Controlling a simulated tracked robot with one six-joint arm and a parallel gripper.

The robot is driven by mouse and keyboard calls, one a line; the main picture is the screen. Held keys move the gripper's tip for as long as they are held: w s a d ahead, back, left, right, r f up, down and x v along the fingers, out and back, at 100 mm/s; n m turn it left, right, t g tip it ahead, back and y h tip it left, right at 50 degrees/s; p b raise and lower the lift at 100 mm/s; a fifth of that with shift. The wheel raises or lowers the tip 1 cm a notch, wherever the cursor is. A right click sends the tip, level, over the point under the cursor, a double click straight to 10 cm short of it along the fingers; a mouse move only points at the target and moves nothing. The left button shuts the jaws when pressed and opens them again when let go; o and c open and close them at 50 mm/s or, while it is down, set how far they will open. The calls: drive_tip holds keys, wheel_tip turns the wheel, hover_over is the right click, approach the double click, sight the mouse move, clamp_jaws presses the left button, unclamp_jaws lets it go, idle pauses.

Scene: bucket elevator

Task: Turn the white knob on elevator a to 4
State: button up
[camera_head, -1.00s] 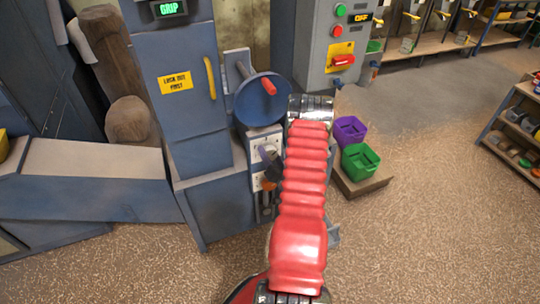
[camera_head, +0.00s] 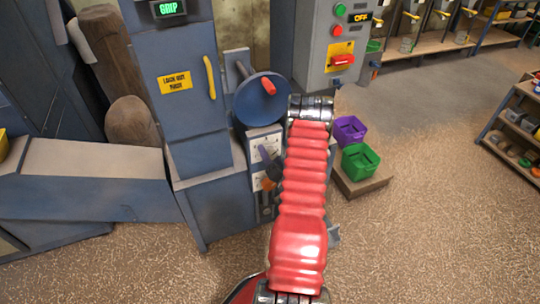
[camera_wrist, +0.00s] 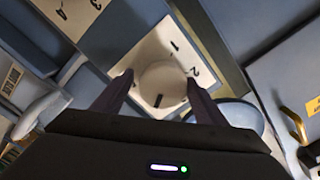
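The white knob (camera_wrist: 163,82) shows in the wrist view on a pale dial plate with the numbers 1 and 2 at its upper right. A dark mark shows at the knob's lower edge; I cannot tell if it is a pointer. My gripper (camera_wrist: 160,78) has one dark finger on each side of the knob, with a small gap visible on both sides, so it looks open. In the head view my gripper (camera_head: 270,167) is at the pale control panel (camera_head: 262,140) on the blue elevator housing (camera_head: 188,95); the knob is hidden or too small there.
A second dial plate (camera_wrist: 77,14) with 3 and 4 is at the wrist view's upper left. Above the panel is a blue wheel (camera_head: 258,104) with a red handle. Purple (camera_head: 349,130) and green (camera_head: 359,160) bins stand to the right.

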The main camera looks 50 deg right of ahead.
drive_tip(key=shift+o, duration=0.5)
drive_tip(key=shift+w+r, duration=0.1)
drive_tip(key=shift+r, duration=0.05)
drive_tip(key=v, duration=1.4)
drive_tip(key=shift+d, duration=0.1)
